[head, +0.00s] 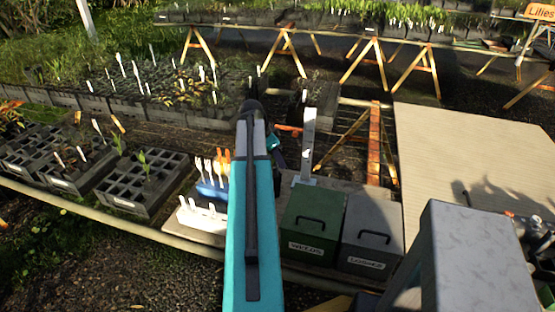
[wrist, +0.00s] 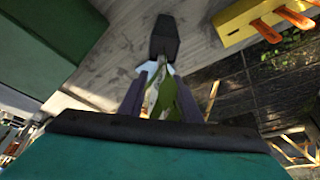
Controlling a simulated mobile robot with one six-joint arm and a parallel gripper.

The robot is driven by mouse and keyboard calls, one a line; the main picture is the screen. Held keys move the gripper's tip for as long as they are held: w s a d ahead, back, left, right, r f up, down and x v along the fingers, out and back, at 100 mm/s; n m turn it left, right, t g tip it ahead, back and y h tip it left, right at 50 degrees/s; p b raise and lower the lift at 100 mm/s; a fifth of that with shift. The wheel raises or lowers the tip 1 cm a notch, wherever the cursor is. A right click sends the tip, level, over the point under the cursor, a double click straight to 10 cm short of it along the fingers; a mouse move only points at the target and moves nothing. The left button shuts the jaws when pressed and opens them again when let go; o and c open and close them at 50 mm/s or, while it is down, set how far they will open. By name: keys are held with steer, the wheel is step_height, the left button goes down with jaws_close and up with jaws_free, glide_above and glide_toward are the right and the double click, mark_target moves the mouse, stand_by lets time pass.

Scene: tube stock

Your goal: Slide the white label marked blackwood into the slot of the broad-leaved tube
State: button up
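In the wrist view a dark tube (wrist: 165,38) stands on the grey wooden board. Green leaves (wrist: 185,100) rise from it between the two fingers of my gripper (wrist: 161,72). The fingers straddle the plant above the tube, with pale tips on either side of its stem. A whitish streak shows among the leaves; I cannot tell whether it is a label or a leaf. No writing on any label is legible, and the slot is not visible. In the head view my arm hides the tube and most of my gripper.
A white holder (head: 200,219) and a blue holder (head: 211,192) with labels stand left of my arm. A green box (head: 312,222) and a grey box (head: 372,236) stand right. An upright pale post (head: 308,145) rises nearby. Black seedling trays (head: 125,202) lie at left.

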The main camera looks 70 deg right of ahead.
steer(key=shift+r, duration=0.1)
steer(key=b+v, duration=0.2)
steer(key=v, duration=1.1)
steer(key=shift+r+b, duration=0.25)
steer(key=shift+b, duration=0.15)
stand_by(0.9)
